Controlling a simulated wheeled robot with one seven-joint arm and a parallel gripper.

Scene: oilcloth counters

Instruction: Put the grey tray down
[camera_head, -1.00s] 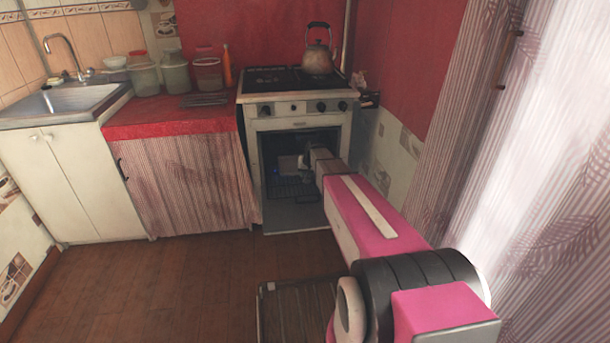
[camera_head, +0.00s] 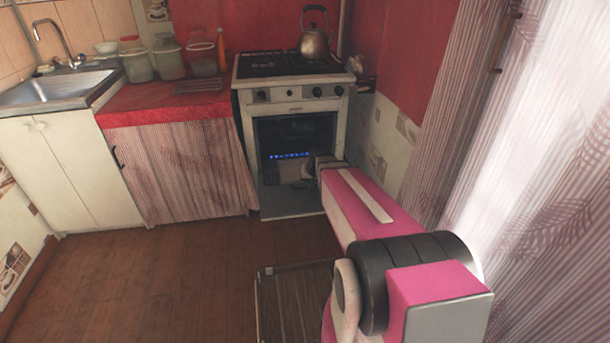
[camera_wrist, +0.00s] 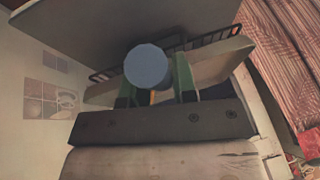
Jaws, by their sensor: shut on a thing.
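My gripper (camera_head: 312,170) reaches into the open oven of the white stove in the head view. In the wrist view its green fingers (camera_wrist: 155,88) are shut on a flat pale grey slab, which looks like the grey tray (camera_wrist: 222,66). A round blue-grey part covers the middle of the grip. The slab sticks out on both sides of the fingers. A black wire rack lies just behind it, and I cannot tell whether the two touch. In the head view the tray is hard to make out in the dark oven beside my gripper.
The oven door (camera_head: 290,203) hangs open, low in front of the stove (camera_head: 290,92). Blue flames (camera_head: 290,155) show inside. A kettle (camera_head: 314,38) stands on top. A curtained red counter (camera_head: 160,108) is left of the stove.

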